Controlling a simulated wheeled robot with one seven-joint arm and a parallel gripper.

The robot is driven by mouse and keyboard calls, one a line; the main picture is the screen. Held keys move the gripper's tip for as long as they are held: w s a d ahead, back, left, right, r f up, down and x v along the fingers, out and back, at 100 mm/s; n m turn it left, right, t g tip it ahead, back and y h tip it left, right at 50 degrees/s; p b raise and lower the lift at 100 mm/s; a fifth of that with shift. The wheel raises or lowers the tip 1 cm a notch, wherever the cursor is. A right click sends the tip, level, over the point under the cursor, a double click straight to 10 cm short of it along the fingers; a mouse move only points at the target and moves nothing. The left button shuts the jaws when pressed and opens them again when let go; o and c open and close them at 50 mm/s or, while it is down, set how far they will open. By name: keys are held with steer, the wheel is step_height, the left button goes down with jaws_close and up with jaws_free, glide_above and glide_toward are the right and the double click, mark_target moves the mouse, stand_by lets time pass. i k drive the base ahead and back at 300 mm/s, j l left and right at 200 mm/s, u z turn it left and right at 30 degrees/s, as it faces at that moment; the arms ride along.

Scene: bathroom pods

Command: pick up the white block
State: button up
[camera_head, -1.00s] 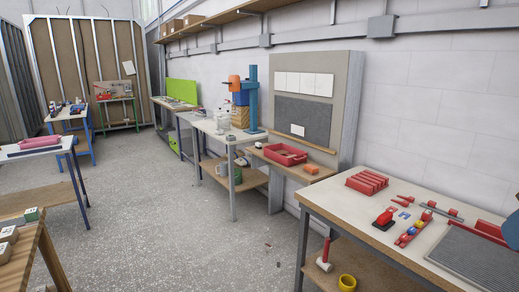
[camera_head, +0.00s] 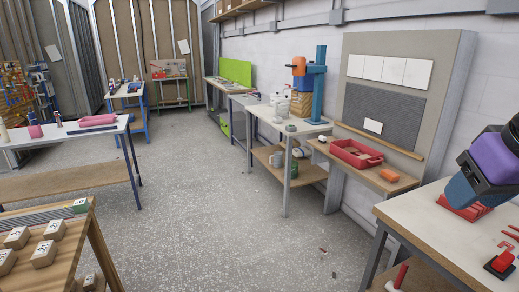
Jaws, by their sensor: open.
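No single thing stands out clearly as the white block. A small white rectangular piece (camera_head: 373,126) sits against the grey panel (camera_head: 384,114) of the upright board. Several pale, off-white blocks with dark marks (camera_head: 43,254) lie on the wooden table at the lower left. Part of my arm (camera_head: 487,165), purple and blue-grey, shows at the right edge.
A red tray (camera_head: 356,153) and an orange block (camera_head: 389,175) rest on the shelf below the board. A white-topped workbench (camera_head: 425,215) with red items stands at the right.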

mark_target(322, 138)
steer(key=i+u, duration=0.15)
steer(key=i, duration=1.7)
steer(key=i+z, duration=0.15)
steer(key=i, duration=0.45)
steer(key=i+j+z, duration=0.1)
steer(key=i, duration=0.55)
steer(key=i+j+z, duration=0.15)
steer(key=i, duration=0.45)
steer(key=i+j+z, duration=0.3)
steer(key=i, duration=0.2)
